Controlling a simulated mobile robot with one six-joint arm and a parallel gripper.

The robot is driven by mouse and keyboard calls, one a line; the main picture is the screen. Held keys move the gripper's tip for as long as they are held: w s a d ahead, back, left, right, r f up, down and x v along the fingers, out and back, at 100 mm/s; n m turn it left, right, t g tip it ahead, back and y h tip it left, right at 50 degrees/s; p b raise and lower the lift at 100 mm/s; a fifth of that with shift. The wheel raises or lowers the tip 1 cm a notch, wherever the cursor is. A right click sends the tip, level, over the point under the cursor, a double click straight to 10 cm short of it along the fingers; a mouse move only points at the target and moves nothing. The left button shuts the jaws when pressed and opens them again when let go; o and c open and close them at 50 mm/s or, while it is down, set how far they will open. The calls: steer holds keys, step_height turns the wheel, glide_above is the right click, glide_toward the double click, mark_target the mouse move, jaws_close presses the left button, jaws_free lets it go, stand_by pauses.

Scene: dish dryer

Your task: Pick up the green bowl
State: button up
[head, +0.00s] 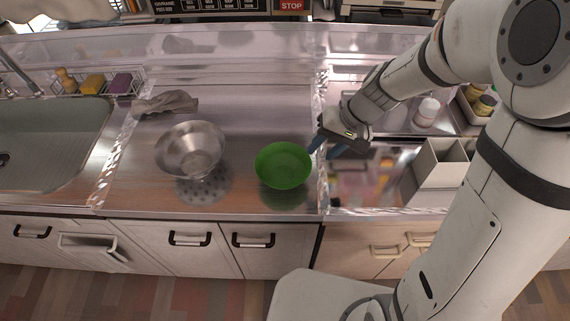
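The green bowl (283,166) sits upright on the counter, near its front edge, in the head view. My gripper (325,147) is just right of the bowl, with its blue fingers pointing down and left towards the bowl's right rim. The fingers look apart with a gap between them, and nothing shows in the gap. I cannot tell whether a finger touches the rim.
A metal colander (191,150) stands left of the bowl. A grey cloth (166,103) lies behind it. A sink (48,143) is at the left. A white divided box (440,165) and a white jar (427,111) are at the right.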

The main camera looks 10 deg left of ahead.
mark_target(309, 163)
steer(key=x, duration=0.7)
steer(key=shift+a, duration=0.1)
steer(key=shift+c, duration=0.4)
jaws_close()
